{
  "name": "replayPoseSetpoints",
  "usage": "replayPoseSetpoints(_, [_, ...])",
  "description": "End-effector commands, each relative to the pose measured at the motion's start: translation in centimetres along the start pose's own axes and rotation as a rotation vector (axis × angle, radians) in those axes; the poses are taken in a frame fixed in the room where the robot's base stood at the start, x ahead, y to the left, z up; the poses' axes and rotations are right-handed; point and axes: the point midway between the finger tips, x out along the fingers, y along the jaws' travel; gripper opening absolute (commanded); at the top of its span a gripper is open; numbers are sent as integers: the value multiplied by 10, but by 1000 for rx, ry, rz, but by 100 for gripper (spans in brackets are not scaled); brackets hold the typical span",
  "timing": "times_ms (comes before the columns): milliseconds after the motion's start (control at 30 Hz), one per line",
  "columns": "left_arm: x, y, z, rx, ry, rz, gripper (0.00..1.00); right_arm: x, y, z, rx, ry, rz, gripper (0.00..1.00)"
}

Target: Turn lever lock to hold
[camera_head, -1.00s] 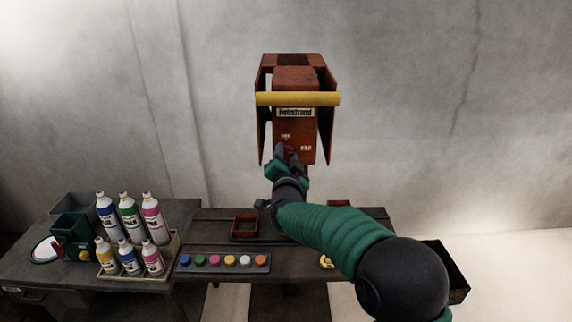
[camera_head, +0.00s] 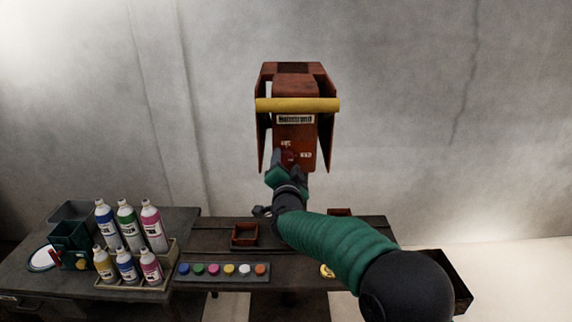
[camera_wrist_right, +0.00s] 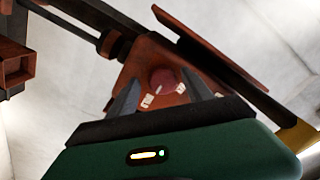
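The red machine (camera_head: 295,88) with a yellow bar (camera_head: 298,105) stands upright before the wall. A round dark-red knob (camera_head: 290,157), which I take as the lever lock, sits low on its front beside two small white labels. The wrist view shows the knob (camera_wrist_right: 164,78) with a short white mark near its edge and a white label on each side. My right gripper (camera_head: 284,170) is at the knob and partly covers it. In the wrist view its two grey fingers are apart, with the knob visible between them; contact cannot be told. My left gripper is out of view.
A dark bench (camera_head: 210,228) below holds a small red tray (camera_head: 244,235) and a strip of coloured buttons (camera_head: 222,270). Several bottles (camera_head: 128,222) stand at the left in a crate. A dark open box (camera_head: 447,280) is at the lower right.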

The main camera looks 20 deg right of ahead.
Motion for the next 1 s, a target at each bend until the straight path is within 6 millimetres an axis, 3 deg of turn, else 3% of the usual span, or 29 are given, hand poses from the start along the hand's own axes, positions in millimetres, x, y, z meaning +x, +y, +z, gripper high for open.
replayPoseSetpoints(233, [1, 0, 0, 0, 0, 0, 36, -2, -1, -2, 0, 4, -3, 59])
replayPoseSetpoints(333, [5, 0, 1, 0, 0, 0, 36, -14, -2, -1, 0, 3, -4, 59])
replayPoseSetpoints(800, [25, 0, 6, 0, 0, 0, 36, -141, 0, 1, -1, 2, -3, 59])
replayPoseSetpoints(1000, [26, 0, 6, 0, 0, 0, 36, -165, 0, 1, -1, 1, -1, 59])
